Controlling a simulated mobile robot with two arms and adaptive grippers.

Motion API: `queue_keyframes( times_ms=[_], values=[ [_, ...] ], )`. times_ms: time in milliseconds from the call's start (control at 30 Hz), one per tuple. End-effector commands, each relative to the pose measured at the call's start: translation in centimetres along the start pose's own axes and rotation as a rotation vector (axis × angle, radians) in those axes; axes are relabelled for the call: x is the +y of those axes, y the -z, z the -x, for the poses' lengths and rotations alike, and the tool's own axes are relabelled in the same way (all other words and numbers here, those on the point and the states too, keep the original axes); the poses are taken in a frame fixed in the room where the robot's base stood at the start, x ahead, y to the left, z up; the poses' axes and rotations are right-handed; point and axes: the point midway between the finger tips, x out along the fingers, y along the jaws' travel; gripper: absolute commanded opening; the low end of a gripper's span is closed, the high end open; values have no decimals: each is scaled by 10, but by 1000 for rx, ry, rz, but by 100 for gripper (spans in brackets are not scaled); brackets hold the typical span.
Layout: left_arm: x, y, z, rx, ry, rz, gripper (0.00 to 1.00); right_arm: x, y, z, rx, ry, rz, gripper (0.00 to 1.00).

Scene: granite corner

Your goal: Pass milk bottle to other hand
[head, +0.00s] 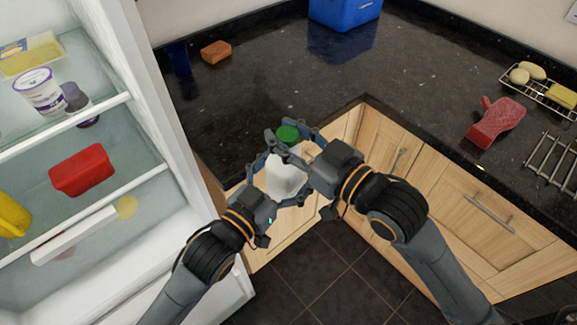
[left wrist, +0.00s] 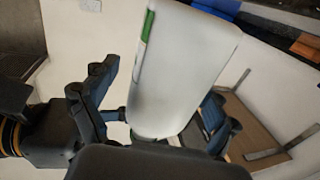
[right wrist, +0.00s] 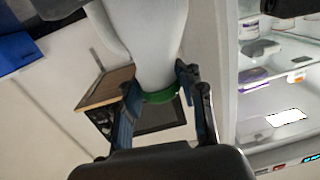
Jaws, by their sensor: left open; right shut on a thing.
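The white milk bottle (head: 285,176) with a green cap (head: 288,133) is held in the air in front of the counter corner, slightly tilted. My right gripper (head: 291,152) is shut on it near the neck. In the right wrist view the bottle (right wrist: 150,40) runs between the fingers, with the green cap ring (right wrist: 165,95) by them. My left gripper (head: 272,183) is open, its fingers on either side of the lower bottle. In the left wrist view the bottle (left wrist: 185,75) stands between the spread fingers; whether they touch it is unclear.
An open fridge (head: 165,120) with food on its shelves stands close on the left. The dark granite counter (head: 400,70) holds a blue box (head: 345,12), a brown sponge (head: 216,52), a red mitt (head: 495,120) and wire racks (head: 550,92). Wooden cabinets (head: 480,210) are below.

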Motion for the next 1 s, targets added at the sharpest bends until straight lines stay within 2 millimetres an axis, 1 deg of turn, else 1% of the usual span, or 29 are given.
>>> queue_keyframes(
  times_ms=[167, 200, 267, 300, 367, 400, 467, 500, 600, 633, 733, 767, 1000],
  values=[
    [0, 0, 0, -1, 0, 0, 87, 0, 2, 0, 6, 0, 1, 0],
    [0, 0, 0, -1, 0, 0, 83, 0, 2, 0, 6, 0, 1, 0],
    [0, 0, 0, -1, 0, 0, 70, 0, 2, 0, 6, 0, 1, 0],
    [0, 0, 0, -1, 0, 0, 62, 0, 2, 0, 6, 0, 1, 0],
    [0, 0, 0, -1, 0, 0, 50, 0, 2, 0, 6, 0, 1, 0],
    [0, 0, 0, -1, 0, 0, 42, 0, 2, 0, 6, 1, 0, 0],
    [1, 0, 0, -1, -1, 1, 30, 0, 2, 0, 6, 1, 0, 0],
    [1, 0, 0, -1, -1, 1, 22, 0, 2, 0, 6, 1, 0, 0],
    [1, 0, 0, 0, -2, 2, 2, -1, 2, 0, 6, 2, -1, 0],
    [1, 2, 0, 6, -3, 1, 2, -1, 2, 0, 6, 2, -1, 42],
    [1, 2, 0, 5, -2, 1, 2, -1, 2, 0, 5, 2, -1, 62],
    [1, 2, 0, 5, -2, 1, 2, -1, 2, 0, 4, 2, -1, 66],
    [0, 2, 0, 5, -1, 0, 2, 0, 1, 0, 2, 1, 0, 66]
  ],
)
